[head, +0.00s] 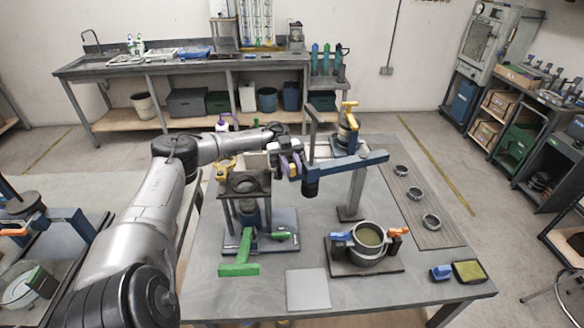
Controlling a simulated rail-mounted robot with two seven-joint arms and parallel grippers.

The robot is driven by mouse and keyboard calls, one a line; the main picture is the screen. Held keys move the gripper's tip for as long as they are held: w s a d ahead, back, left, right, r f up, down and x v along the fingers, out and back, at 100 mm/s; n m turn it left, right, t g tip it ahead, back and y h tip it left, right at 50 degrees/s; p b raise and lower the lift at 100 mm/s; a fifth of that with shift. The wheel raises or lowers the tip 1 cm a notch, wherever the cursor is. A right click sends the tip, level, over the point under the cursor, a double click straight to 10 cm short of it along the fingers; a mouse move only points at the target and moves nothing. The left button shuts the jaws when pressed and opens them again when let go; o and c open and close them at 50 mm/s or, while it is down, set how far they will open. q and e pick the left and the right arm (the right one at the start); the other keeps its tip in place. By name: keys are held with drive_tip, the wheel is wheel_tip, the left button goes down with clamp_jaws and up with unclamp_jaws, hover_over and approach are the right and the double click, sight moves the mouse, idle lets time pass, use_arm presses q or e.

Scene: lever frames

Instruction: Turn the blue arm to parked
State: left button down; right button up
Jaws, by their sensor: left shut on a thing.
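The blue arm (350,163) is a long level beam on a grey post (354,192) that stands on the table. Its right end points right, and a dark cylinder (310,188) hangs below its left end. A yellow-handled part (349,114) stands above it at the back. My left gripper (290,164) reaches in from the left and is shut at the left end of the blue arm. Purple parts show around its fingertips; the exact grip is small and partly hidden. My right gripper is not in view.
Left of the post is a press-like stand with a green handle (239,257). In front stands a round pot (369,242) with blue and orange handles. Several rings lie on a grey strip (428,205) at the right. A flat grey plate (308,289) lies at the front.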

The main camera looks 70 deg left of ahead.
use_arm(q)
drive_tip(key=c, duration=1.4)
unclamp_jaws()
drive_tip(key=shift+o, duration=0.6)
